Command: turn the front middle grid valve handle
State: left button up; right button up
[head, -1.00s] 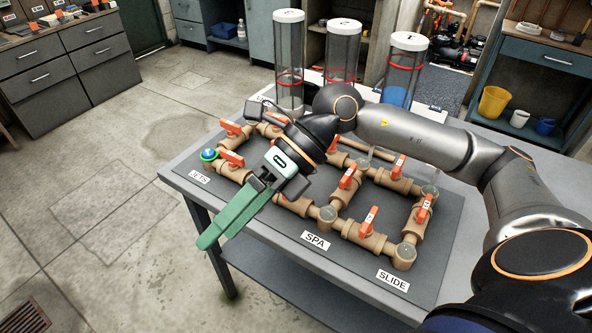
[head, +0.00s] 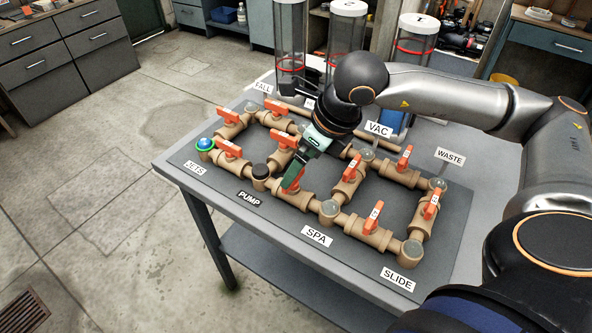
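The front middle valve (head: 301,199) lies in the front pipe run between the PUMP and SPA fittings. Its orange handle is mostly hidden behind my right gripper (head: 292,181), with only bits of orange showing around the green fingers. The gripper points down at this handle from above and behind. Whether the fingers touch it, or how far apart they are, I cannot tell. My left gripper is not in view.
An orange-handled valve (head: 229,150) is to the left and another valve (head: 371,231) to the right in the front run. Several upright handles stand close behind. Clear tubes (head: 345,40) rise at the back. The grey table's (head: 207,208) front-left edge is free.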

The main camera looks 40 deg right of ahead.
aim_at(296, 184)
jog(key=shift+x, duration=1.9)
